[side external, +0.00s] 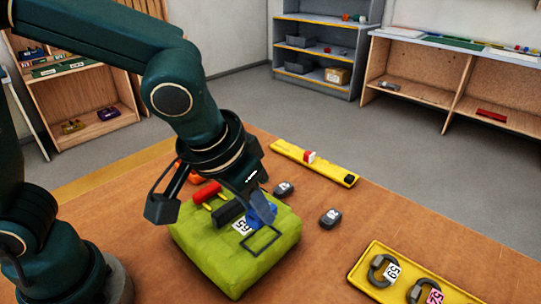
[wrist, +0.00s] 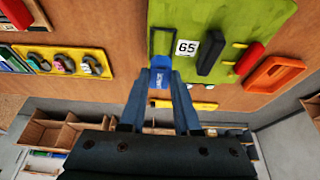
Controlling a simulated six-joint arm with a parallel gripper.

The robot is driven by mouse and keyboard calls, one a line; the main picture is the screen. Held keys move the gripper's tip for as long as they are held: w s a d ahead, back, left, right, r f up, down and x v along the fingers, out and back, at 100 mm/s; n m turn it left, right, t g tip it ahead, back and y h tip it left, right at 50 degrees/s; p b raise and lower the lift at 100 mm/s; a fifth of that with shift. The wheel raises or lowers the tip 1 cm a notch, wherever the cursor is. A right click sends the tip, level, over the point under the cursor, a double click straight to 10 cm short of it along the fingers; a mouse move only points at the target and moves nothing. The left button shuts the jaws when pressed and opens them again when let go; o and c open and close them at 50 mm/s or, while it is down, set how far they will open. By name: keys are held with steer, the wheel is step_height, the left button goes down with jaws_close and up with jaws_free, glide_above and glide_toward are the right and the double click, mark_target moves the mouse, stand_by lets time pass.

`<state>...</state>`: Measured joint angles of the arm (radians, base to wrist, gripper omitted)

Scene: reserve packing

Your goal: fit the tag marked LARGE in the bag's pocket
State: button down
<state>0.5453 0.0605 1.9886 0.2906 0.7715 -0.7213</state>
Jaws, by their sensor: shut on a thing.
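The bag (side external: 222,262) is a lime green block on the table, with a white label reading 65 (wrist: 187,48). A dark rectangular frame, seemingly the pocket (wrist: 161,42), lies on its top beside the label; it also shows in the side view (side external: 262,241). My gripper (wrist: 160,80) is shut on a blue tag (wrist: 160,73) with small white lettering, too small to read surely. In the side view the blue tag (side external: 263,213) is over the bag, close to the frame's edge. I cannot tell whether it touches the frame. The fingers partly hide it.
A black block (wrist: 211,50) and a red-handled piece (wrist: 249,58) are on the bag. An orange tray (wrist: 273,73) is beside it. Two dark tagged pieces (side external: 330,218) (side external: 284,188), a yellow strip (side external: 315,163) and a yellow tray of rings (side external: 372,250) lie on the table.

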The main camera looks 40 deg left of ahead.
mark_target(257, 243)
steer(key=shift+f, duration=1.9)
steer(key=shift+f, duration=0.5)
stand_by(1.0)
steer(key=shift+c, duration=0.7)
jaws_free()
steer(key=shift+r, duration=0.1)
steer(key=shift+r, duration=3.2)
